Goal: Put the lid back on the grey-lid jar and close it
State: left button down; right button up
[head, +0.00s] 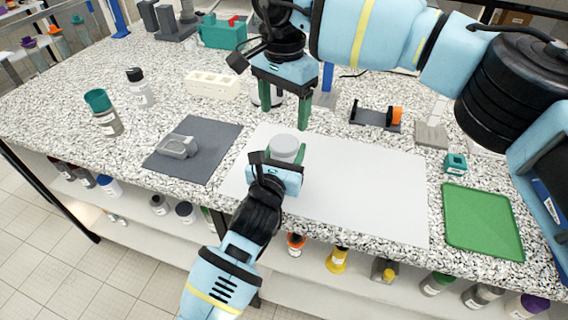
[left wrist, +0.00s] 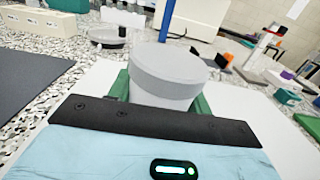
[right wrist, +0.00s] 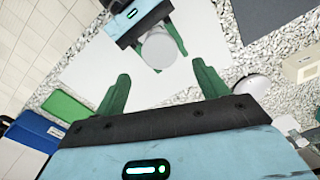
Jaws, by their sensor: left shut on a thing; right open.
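The grey-lid jar (left wrist: 160,98) is upright over the white mat, between the fingers of my left gripper (head: 284,158), which is shut on its body. Its grey lid (head: 284,142) sits on top and looks level; it also shows in the left wrist view (left wrist: 170,66) and from above in the right wrist view (right wrist: 159,50). I cannot tell how tight the lid is. My right gripper (head: 285,118) is open and empty, pointing down above and just behind the jar.
The white mat (head: 370,200) is largely clear on the right. A dark grey mat (head: 212,152) with a grey metal piece (head: 178,147) lies left. A green tray (head: 485,222) lies at right. A black-and-orange holder (head: 370,117) and a white rack (head: 213,84) stand behind.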

aim_at(284, 142)
jog(key=shift+f, duration=0.1)
jog(key=shift+f, duration=3.95)
jog(key=shift+c, duration=0.3)
jog(key=c, duration=0.9)
jog(key=shift+m, duration=1.7)
jog(key=shift+c, duration=0.2)
jog(key=o, duration=1.1)
jog(key=shift+r, duration=0.1)
